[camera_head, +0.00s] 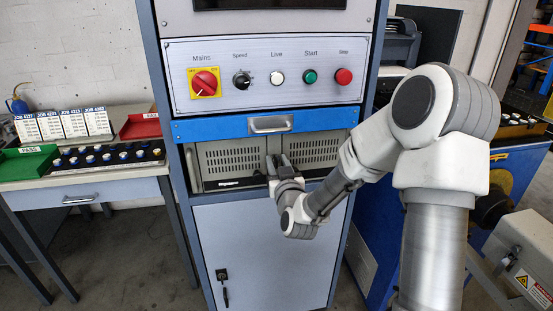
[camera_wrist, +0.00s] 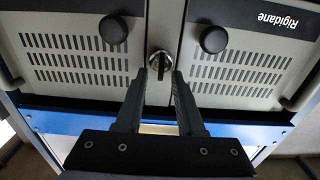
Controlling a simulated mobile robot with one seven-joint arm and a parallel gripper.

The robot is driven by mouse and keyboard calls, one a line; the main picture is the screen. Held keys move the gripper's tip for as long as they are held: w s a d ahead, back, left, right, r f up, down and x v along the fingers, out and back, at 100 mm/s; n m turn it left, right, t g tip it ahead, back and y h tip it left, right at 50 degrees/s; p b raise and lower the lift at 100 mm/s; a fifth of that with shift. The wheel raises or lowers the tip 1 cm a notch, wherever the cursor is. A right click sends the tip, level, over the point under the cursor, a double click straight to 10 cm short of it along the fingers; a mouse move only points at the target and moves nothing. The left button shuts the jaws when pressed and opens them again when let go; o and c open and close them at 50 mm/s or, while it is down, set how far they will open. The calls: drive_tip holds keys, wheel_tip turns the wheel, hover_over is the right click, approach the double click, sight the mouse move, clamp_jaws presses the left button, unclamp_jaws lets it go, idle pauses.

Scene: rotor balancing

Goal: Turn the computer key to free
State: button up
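The computer is a beige slotted-front unit labelled Rigidane (camera_head: 232,160) in the rack bay; its front also shows in the wrist view (camera_wrist: 80,66), where the label is upside down. My gripper (camera_wrist: 159,74) is open, with one dark finger on either side of the key and gaps visible between. I cannot tell how deep the fingertips reach around it. In the head view my gripper (camera_head: 278,158) is at the computer front and hides the key.
Two black round knobs (camera_wrist: 113,29) (camera_wrist: 214,39) flank the lock. Above the computer is a blue drawer (camera_head: 215,128) with a handle, then a control panel (camera_head: 300,60) with a red mains switch. A grey cabinet door (camera_head: 260,235) with its own key (camera_head: 223,285) is below.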

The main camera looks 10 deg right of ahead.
idle(0.3)
clamp_jaws()
drive_tip(key=shift+m+b, duration=0.3)
drive_tip(key=m, duration=0.1)
drive_tip(key=m+b, duration=0.2)
drive_tip(key=shift+d+f+m, duration=0.15)
drive_tip(key=shift+d+m, duration=0.1)
drive_tip(key=shift+m, duration=0.15)
drive_tip(key=m+b, duration=0.1)
drive_tip(key=m, duration=0.1)
drive_tip(key=m+b, duration=0.1)
drive_tip(key=m, duration=0.1)
drive_tip(key=shift+d+f+m+b, duration=0.1)
drive_tip(key=shift+d+m+b, duration=0.1)
drive_tip(key=shift+m+b, duration=0.1)
drive_tip(key=m, duration=0.2)
drive_tip(key=m+b, duration=0.1)
drive_tip(key=m, duration=0.2)
drive_tip(key=shift+d+f+b, duration=0.15)
drive_tip(key=shift+f+b, duration=0.05)
drive_tip(key=shift+b, duration=0.1)
drive_tip(key=shift+f+m, duration=0.15)
drive_tip(key=shift+m, duration=1.75)
